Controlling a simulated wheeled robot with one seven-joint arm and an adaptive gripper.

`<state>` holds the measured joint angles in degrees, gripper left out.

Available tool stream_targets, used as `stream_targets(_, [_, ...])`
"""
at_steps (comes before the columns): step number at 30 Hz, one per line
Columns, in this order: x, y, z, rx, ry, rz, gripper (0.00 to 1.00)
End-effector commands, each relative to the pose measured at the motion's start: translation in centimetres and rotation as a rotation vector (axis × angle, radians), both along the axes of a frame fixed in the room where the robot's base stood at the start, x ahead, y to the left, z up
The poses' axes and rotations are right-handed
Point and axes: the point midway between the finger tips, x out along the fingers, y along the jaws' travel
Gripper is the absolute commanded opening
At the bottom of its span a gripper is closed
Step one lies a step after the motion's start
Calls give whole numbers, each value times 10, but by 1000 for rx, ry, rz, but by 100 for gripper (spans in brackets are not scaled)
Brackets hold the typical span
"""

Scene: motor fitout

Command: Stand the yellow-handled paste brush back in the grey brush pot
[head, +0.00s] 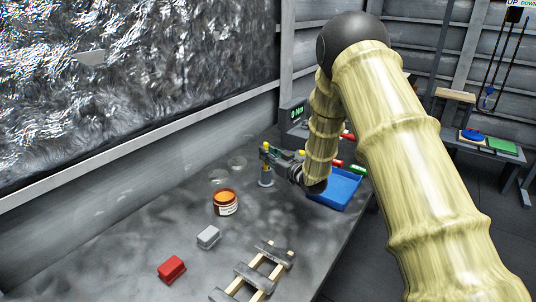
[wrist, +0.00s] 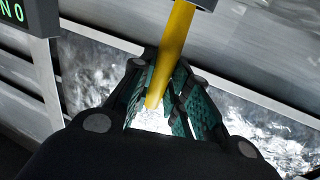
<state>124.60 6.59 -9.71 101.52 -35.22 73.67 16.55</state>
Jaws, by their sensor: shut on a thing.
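My gripper (head: 268,156) is shut on the yellow handle (head: 265,146) of the paste brush, above the table's far part. In the wrist view the yellow handle (wrist: 174,50) runs between the green-padded fingers (wrist: 170,100), slightly tilted, its free end between them. A small grey cylinder (head: 266,180), apparently the brush pot, is directly below the gripper in the head view. The brush's lower part is not clearly visible, so I cannot tell whether it is inside the pot. A grey piece (wrist: 205,4) at the wrist view's top edge is cut off.
An orange-topped jar (head: 225,203), a grey block (head: 208,237) and a red block (head: 172,268) are on the table. A wooden rack (head: 248,274) lies at the front. A blue tray (head: 338,192) is right of the gripper. A green-lit display (head: 297,113) stands behind.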

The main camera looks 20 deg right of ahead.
Motion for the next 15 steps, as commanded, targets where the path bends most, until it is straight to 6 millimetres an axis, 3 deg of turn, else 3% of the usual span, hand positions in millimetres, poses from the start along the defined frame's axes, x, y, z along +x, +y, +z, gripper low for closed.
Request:
stream_targets(13, [0, 0, 0, 0, 0, 0, 0])
stream_targets(14, [0, 0, 0, 0, 0, 0, 23])
stream_targets(15, [0, 0, 0, 0, 0, 0, 30])
